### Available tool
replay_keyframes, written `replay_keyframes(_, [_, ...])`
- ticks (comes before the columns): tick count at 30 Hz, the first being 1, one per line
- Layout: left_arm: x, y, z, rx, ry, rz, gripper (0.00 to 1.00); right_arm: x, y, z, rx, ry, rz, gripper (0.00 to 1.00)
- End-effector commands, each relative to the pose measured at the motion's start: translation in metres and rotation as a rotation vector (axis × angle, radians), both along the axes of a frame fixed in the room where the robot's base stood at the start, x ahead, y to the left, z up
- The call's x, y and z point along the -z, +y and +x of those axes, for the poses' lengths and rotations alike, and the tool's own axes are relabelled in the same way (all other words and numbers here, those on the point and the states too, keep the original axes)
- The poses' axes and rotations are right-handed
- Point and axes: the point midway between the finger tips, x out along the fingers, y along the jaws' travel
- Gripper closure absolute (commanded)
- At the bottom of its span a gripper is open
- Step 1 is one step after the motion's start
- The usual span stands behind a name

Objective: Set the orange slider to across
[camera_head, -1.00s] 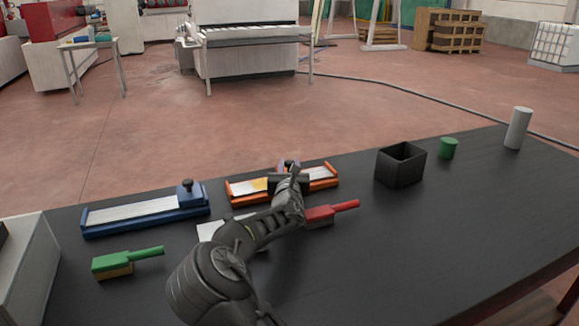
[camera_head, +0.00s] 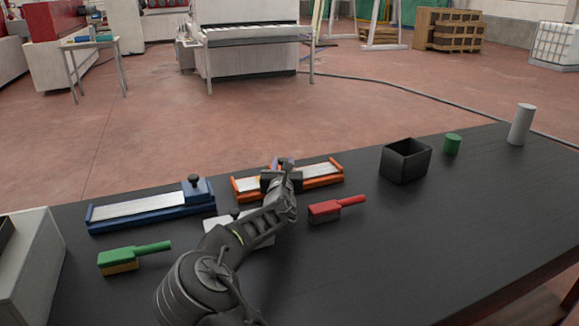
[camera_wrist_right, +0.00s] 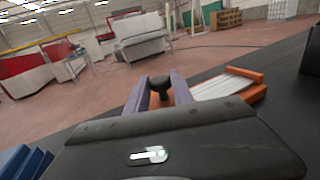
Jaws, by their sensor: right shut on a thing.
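The orange slider (camera_head: 322,181) is an orange-framed track with a pale strip, lying on the black table. My right gripper (camera_head: 282,168) reaches over the middle of this track and hides part of it. In the right wrist view, the two purple fingers of the right gripper (camera_wrist_right: 161,92) are shut on the slider's dark round knob (camera_wrist_right: 159,84). The pale strip and the orange end of the track (camera_wrist_right: 250,92) show to the right of the fingers. My left gripper is in neither view.
A blue slider (camera_head: 150,207) lies left of the orange one, its dark knob at the right end. A green brush (camera_head: 120,262), a red brush (camera_head: 325,210) and a white plate, partly behind my arm, lie nearer. A black box (camera_head: 405,163) stands right.

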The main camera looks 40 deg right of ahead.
Motion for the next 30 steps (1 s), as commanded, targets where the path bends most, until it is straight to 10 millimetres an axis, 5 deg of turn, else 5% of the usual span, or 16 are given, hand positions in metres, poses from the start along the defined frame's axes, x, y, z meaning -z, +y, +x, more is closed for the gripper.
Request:
replay_keyframes(6, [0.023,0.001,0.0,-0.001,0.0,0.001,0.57,0.005,0.046,0.015,-0.007,0.004,-0.003,1.0])
replay_keyframes(17, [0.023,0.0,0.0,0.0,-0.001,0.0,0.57,0.001,0.053,0.017,-0.002,0.001,0.0,1.0])
replay_keyframes(18, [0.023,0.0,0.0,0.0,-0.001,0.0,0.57,0.001,0.053,0.017,-0.001,0.001,0.0,0.69])
replay_keyframes(24, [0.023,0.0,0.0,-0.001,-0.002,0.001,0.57,0.001,0.052,0.016,-0.001,0.001,0.0,0.53])
replay_keyframes(30, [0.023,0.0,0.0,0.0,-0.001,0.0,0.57,0.001,0.052,0.017,-0.001,0.001,-0.001,0.52])
